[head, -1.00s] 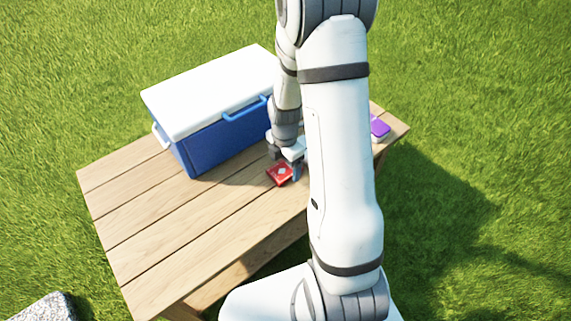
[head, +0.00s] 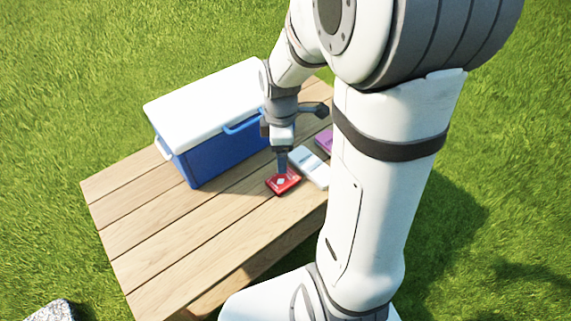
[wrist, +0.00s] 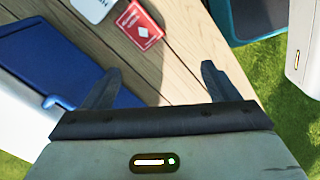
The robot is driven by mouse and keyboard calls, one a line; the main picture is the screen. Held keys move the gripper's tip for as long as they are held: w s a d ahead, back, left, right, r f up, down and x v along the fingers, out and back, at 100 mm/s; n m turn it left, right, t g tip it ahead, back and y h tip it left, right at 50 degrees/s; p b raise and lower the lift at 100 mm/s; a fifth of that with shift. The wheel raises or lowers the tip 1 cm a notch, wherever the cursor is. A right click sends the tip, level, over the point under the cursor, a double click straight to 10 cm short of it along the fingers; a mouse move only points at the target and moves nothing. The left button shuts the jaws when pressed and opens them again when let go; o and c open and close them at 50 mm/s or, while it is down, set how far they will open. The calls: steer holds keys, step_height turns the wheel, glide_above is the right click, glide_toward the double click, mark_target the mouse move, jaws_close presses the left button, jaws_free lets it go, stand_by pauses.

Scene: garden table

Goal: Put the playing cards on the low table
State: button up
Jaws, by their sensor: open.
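The playing cards are a red box with a white diamond (head: 286,183), lying flat on the wooden table (head: 150,245). The red box also shows near the top of the wrist view (wrist: 138,26). My gripper (head: 282,169) points down at the red box in the head view, its fingers overlapping the box's far edge there. In the wrist view my gripper (wrist: 159,68) is open, with nothing between its fingers. The red box appears ahead of the fingertips and apart from them. I cannot tell the exact height of the fingers above the table.
A blue cooler with a white lid (head: 215,145) stands on the table left of my gripper. A white flat box (head: 312,169) lies right beside the cards, and a purple item (head: 324,142) lies behind it. The table's front left is bare. A grey stone (head: 50,311) sits on the grass.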

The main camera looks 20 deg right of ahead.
steer(key=s+a+r+m, duration=0.3)
steer(key=s+r+m, duration=0.4)
steer(key=s+m, duration=0.4)
steer(key=m, duration=0.3)
steer(key=shift+s+t, duration=0.15)
steer(key=shift+t, duration=0.25)
steer(key=shift+a, duration=0.1)
step_height(320, 180, up, 26)
steer(key=t+p, duration=0.1)
steer(key=p, duration=2.2)
steer(key=shift+f, duration=0.2)
steer(key=shift+c, duration=0.2)
